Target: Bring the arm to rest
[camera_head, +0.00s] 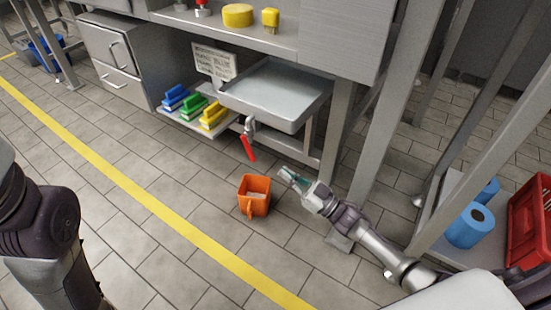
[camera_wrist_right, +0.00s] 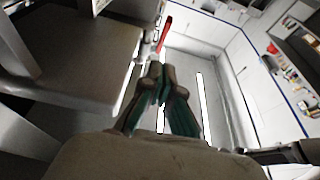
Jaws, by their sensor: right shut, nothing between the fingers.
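My right arm reaches in from the lower right of the head view, and its gripper (camera_head: 286,175) is shut and empty, held in the air just right of the orange bucket. In the right wrist view the two greenish fingers of the right gripper (camera_wrist_right: 163,95) come together with nothing between them. On the left of the head view a dark link of my left arm shows, but its gripper is out of view.
An orange bucket (camera_head: 256,187) stands on the tiled floor below a steel sink (camera_head: 275,92) with a red-handled valve (camera_head: 248,148). Coloured brushes (camera_head: 195,105) lie on a low shelf. Blue rolls (camera_head: 470,226) and a red crate (camera_head: 530,225) are at the right. Floor at left is free.

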